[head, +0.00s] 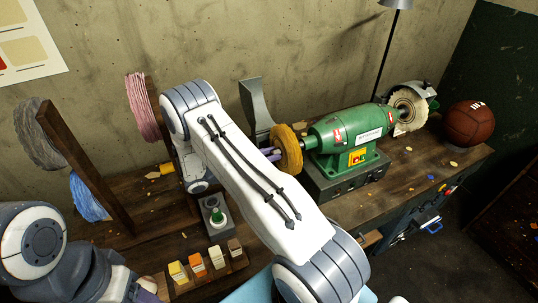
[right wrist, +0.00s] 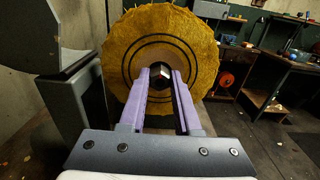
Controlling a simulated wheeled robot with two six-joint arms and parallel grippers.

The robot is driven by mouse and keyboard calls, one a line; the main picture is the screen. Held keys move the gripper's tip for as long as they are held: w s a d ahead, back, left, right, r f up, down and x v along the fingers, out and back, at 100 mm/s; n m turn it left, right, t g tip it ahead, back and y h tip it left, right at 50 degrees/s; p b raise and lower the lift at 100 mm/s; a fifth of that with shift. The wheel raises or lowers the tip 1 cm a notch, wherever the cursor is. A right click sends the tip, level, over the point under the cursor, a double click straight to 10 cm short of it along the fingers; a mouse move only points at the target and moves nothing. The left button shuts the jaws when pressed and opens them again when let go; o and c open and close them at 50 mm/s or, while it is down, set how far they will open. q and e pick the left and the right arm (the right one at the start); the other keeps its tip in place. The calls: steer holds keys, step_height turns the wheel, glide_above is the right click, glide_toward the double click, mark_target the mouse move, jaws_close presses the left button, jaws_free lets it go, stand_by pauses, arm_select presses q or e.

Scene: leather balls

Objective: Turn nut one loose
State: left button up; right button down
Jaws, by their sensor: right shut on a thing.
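The green polishing machine (head: 345,133) stands on the workbench, with a yellow buffing wheel (head: 288,150) on its left end and a pale wheel (head: 409,106) on its right end. In the right wrist view, the yellow wheel (right wrist: 185,35) faces me, and the dark nut (right wrist: 163,71) sits at its centre. My right gripper (right wrist: 163,75) has its purple fingers on either side of the nut, shut on it. In the head view, my right arm hides most of this gripper (head: 268,152). Part of my left arm shows at the lower left, but its gripper does not show clearly.
A grey upright guard (right wrist: 60,70) stands close to the left of my right gripper. A brown leather ball (head: 468,123) rests at the bench's right end.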

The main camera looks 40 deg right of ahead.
stand_by(0.3)
steer(key=c, duration=0.6)
jaws_free()
steer(key=b+v, duration=0.4)
steer(key=v, duration=0.6)
steer(key=shift+a, duration=0.25)
